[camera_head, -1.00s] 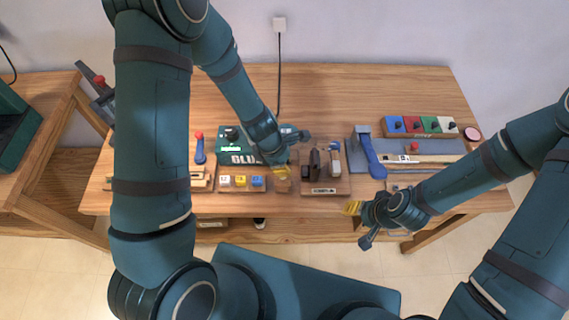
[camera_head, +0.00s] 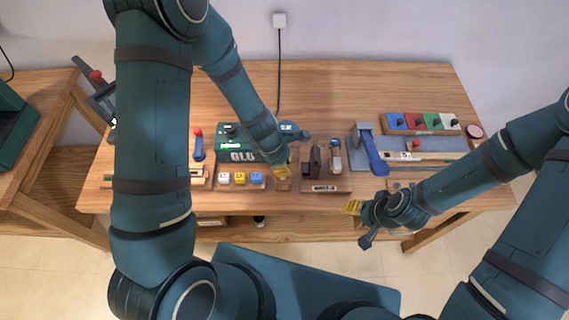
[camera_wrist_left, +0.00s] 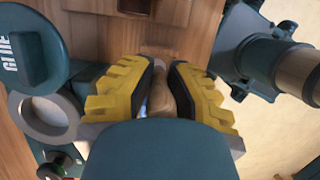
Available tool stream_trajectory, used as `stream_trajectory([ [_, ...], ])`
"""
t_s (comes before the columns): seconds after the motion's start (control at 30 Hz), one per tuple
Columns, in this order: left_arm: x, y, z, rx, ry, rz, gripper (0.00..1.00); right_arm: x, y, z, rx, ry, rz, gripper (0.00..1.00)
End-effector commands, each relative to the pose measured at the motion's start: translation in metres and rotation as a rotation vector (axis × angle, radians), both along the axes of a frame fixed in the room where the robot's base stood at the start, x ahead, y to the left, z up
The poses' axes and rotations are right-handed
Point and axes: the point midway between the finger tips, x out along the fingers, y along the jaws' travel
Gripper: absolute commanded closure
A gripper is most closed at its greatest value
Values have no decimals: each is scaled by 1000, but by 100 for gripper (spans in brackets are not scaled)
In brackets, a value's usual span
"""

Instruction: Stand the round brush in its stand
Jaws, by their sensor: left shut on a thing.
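My left gripper (camera_head: 284,172) is low over the front middle of the table. In the left wrist view its yellow fingers (camera_wrist_left: 158,90) are shut on a tan, wood-coloured piece (camera_wrist_left: 160,97), which I take to be the round brush's handle. The rest of the brush is hidden by the fingers and wrist. A small wooden block (camera_head: 282,185) sits just below the left gripper; I cannot tell whether it is the brush's stand or whether the brush touches it. My right gripper (camera_head: 352,208) hangs in front of the table's front edge; its finger gap is not clear.
Left of the left gripper is a row of coloured buttons (camera_head: 240,179) and a green box with lettering (camera_head: 237,143). To the right is a wooden board (camera_head: 327,184) with dark upright pieces. A blue lever (camera_head: 373,153) stands farther right.

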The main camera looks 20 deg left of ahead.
Motion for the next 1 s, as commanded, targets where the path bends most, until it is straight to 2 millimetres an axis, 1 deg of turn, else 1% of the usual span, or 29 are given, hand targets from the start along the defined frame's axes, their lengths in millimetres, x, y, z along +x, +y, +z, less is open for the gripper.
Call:
stream_trajectory([
  [0.5,0,0,-1,0,0,0,100,0,0,-1,0,0,0,53],
  [1.0,0,0,-6,0,0,0,100,0,0,-5,0,0,0,53],
])
